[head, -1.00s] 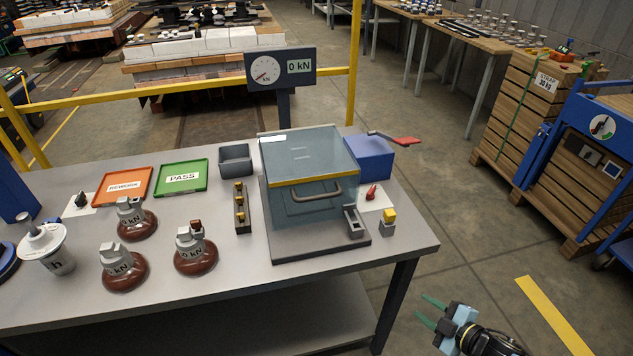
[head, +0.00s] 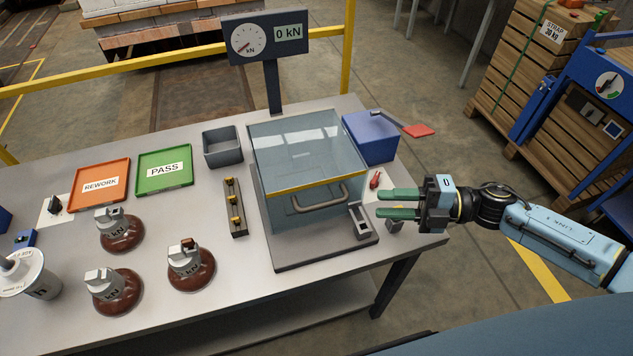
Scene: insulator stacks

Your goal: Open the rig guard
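The rig guard (head: 308,150) is a clear box-shaped cover with a yellow front edge, standing closed on a grey base plate (head: 290,255). Its grey bar handle (head: 320,198) is on the front face. My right gripper (head: 382,204) is at the right of the guard, over the table's right end. Its two green fingers point left towards the guard and are apart, with nothing visible between them. They are clear of the handle, to its right. My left gripper is not in view.
A gauge post (head: 268,45) reading 0 kN stands behind the guard. A blue box (head: 370,138) with a red-ended lever is at the right. A small grey latch-like block (head: 360,222) is at the base's front right. Brown insulators (head: 190,270), trays and a yellow-studded rack (head: 235,208) lie left.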

